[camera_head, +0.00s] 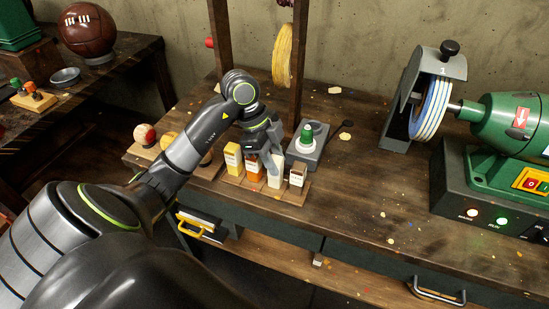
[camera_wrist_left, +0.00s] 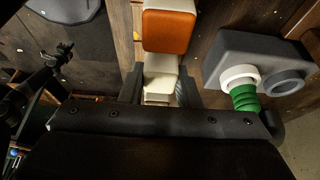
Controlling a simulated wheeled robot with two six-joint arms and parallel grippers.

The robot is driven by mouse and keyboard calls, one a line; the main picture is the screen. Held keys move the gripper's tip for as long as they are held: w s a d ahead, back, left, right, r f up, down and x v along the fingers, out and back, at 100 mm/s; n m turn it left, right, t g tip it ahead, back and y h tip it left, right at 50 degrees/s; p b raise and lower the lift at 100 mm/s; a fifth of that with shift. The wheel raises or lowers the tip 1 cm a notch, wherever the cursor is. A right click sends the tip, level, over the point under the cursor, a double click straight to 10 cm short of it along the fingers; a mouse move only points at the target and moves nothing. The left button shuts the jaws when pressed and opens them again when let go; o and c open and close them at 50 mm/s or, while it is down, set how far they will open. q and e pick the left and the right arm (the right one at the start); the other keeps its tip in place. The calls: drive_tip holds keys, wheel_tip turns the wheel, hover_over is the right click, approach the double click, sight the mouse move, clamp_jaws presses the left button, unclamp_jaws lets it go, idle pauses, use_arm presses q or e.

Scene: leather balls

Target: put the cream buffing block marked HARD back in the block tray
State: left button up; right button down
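The cream buffing block (camera_head: 275,176) is upright at the third place of the wooden block tray (camera_head: 292,198), between an orange-and-cream block (camera_head: 253,166) and a brown-topped block (camera_head: 297,175). A yellow block (camera_head: 233,160) stands at the tray's left end. My left gripper (camera_head: 268,160) is over the tray, its fingers on either side of the cream block. In the left wrist view the cream block (camera_wrist_left: 160,84) fills the gap between the fingers, with the orange block (camera_wrist_left: 168,32) just beyond. Its lettering is not readable, and whether its base rests on the tray is hidden.
A grey holder (camera_head: 306,154) with a green-and-white item stands close behind the tray. A wooden post rises behind it. A green buffing machine (camera_head: 510,125) stands at the right. Balls (camera_head: 145,134) lie left of the tray. The bench middle is mostly clear.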

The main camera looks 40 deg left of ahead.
use_arm(q)
drive_tip(key=o, duration=0.4)
drive_tip(key=shift+o, duration=0.2)
drive_tip(key=v, duration=1.2)
drive_tip(key=shift+p, duration=0.3)
drive_tip(key=shift+s+a, duration=0.1)
